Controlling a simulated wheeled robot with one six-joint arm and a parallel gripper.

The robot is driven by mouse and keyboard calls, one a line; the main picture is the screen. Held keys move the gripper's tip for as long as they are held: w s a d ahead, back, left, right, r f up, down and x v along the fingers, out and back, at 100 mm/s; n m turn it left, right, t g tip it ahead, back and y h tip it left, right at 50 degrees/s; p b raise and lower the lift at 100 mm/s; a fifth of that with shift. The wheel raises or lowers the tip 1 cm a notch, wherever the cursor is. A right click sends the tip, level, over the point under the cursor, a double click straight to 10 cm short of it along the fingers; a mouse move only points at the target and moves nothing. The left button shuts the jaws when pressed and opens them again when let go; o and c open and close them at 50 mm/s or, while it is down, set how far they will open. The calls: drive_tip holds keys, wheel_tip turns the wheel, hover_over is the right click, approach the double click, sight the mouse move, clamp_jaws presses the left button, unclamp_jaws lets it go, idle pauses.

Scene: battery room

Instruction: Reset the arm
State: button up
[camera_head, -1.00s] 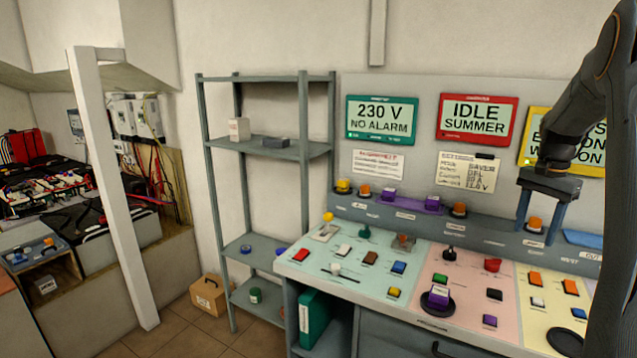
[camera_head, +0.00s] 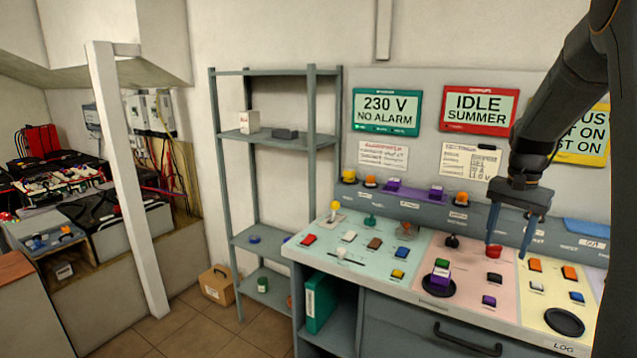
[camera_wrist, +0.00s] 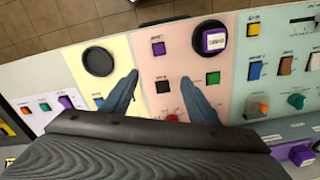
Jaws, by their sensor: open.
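My gripper (camera_head: 512,232) is open and empty above the control desk, over the right part of the pink panel. In the wrist view its two fingers (camera_wrist: 158,97) stand apart over the pink panel (camera_wrist: 175,60), with a black button (camera_wrist: 163,86) and a green button (camera_wrist: 212,78) near them. My arm comes down from the upper right in the head view. Nothing is between the fingers.
The desk carries a mint panel (camera_head: 338,232), a yellow panel (camera_head: 540,312) and a purple block (camera_head: 440,278) on a round black base. A grey shelf (camera_head: 250,146) stands left of the desk. Wall screens (camera_head: 386,111) hang behind. A cardboard box (camera_head: 216,285) is on the floor.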

drive_tip(key=s+a+f+n+b, duration=0.2)
drive_tip(key=s+a+f+n, duration=0.15)
drive_tip(key=a, duration=0.45)
drive_tip(key=s+a+f+n+b, duration=0.2)
drive_tip(key=s+a+f, duration=0.2)
drive_tip(key=a, duration=0.4)
drive_tip(key=s+a+f+n+b, duration=0.1)
drive_tip(key=s+a+f+n, duration=0.1)
drive_tip(key=s+a, duration=0.3)
drive_tip(key=s+a+f+n+b, duration=0.2)
drive_tip(key=s+a+f, duration=0.3)
drive_tip(key=s, duration=0.4)
drive_tip(key=shift+a+f+n, duration=0.3)
drive_tip(key=shift+a+n, duration=0.05)
drive_tip(key=shift+a, duration=0.05)
